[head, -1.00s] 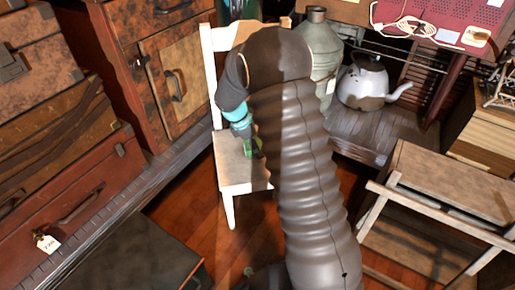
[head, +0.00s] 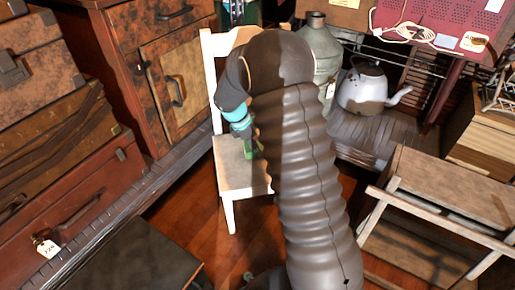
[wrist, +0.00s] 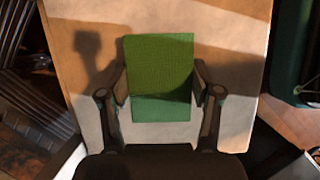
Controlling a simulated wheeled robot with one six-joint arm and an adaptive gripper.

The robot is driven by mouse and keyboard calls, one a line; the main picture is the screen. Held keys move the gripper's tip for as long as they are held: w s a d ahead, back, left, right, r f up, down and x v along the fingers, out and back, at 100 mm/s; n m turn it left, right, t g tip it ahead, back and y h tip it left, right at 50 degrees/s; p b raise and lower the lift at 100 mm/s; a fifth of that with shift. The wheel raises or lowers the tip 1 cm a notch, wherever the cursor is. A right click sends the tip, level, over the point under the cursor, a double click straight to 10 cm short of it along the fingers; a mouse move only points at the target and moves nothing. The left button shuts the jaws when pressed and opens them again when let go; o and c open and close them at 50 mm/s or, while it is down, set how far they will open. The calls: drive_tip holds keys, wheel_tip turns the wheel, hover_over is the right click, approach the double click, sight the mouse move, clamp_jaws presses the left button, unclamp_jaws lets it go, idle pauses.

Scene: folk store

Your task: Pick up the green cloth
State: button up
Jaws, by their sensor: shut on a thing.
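The green cloth (wrist: 160,70) is a flat rectangle on the pale chair seat (wrist: 220,70) in the wrist view, its lower part in shadow. My gripper (wrist: 160,90) has a finger at each side edge of the cloth and is shut on it. In the head view, a small bit of the green cloth (head: 249,148) shows at the seat of the white chair (head: 232,178), below my wrist. My arm hides most of the cloth and the fingertips there. I cannot tell whether the cloth is clear of the seat.
Stacked suitcases (head: 60,140) and a wooden cabinet (head: 170,70) stand to the left. A metal can (head: 318,50) and a white kettle (head: 365,85) are behind right of the chair. A small wooden table (head: 450,185) stands at right. Some bare floor shows around the chair.

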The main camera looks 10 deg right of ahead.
wheel_tip(320, 180, up, 3)
drive_tip(key=shift+s+d+r+p, duration=0.1)
drive_tip(key=shift+d+p, duration=0.05)
drive_tip(key=shift+p, duration=0.15)
drive_tip(key=s+d+r+p, duration=0.1)
drive_tip(key=s+d+r, duration=0.5)
drive_tip(key=s+d, duration=0.1)
drive_tip(key=shift+s+d, duration=0.4)
drive_tip(key=shift+d, duration=0.2)
drive_tip(key=shift+r, duration=0.1)
